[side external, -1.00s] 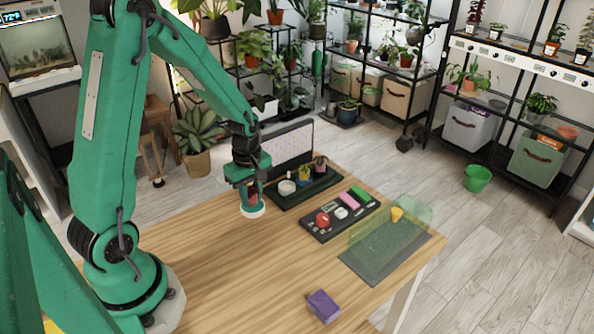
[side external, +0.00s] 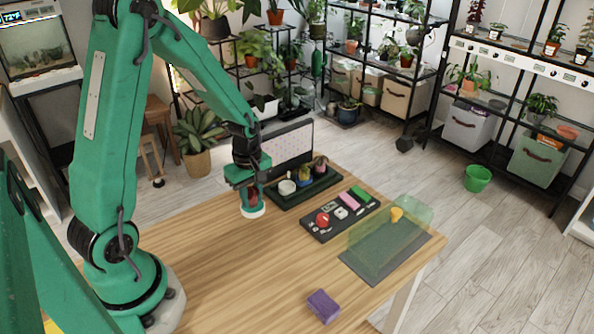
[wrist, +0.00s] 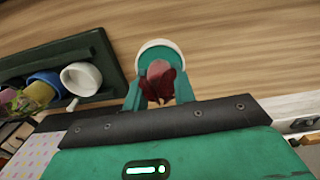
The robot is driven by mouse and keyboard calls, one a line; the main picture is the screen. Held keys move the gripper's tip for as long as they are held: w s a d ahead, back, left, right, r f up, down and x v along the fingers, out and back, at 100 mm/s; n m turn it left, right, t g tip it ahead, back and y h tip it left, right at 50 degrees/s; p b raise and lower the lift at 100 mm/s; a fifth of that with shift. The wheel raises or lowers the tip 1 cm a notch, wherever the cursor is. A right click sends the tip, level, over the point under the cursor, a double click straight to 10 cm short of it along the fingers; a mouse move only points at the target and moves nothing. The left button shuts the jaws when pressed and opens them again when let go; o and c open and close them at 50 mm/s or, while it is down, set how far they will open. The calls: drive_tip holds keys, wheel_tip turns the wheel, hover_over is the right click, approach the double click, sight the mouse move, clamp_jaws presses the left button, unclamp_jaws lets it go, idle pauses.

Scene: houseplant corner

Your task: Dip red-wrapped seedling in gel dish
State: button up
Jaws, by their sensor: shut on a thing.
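My gripper (side external: 251,196) is low over the left part of the wooden table, its fingers pointing down. In the wrist view, my gripper (wrist: 159,92) is shut on the red-wrapped seedling (wrist: 157,88), with dark red wrap between the fingers and a pinkish round end past them. The gel dish (wrist: 174,45), a white-rimmed round dish with teal inside, lies directly behind that end. In the side view, the white dish (side external: 253,212) is right under the fingers. I cannot tell whether the seedling's end touches the gel.
A dark green tray (side external: 327,185) with a white cup (side external: 286,187) and small pots stands close behind my gripper. Right of it are a black tray (side external: 318,234) of small items and a translucent green cover (side external: 385,232). A purple block (side external: 323,306) lies at the front. The middle table is clear.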

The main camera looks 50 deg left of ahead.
drive_tip(key=shift+f, duration=0.3)
idle(0.5)
idle(0.4)
drive_tip(key=shift+r, duration=3)
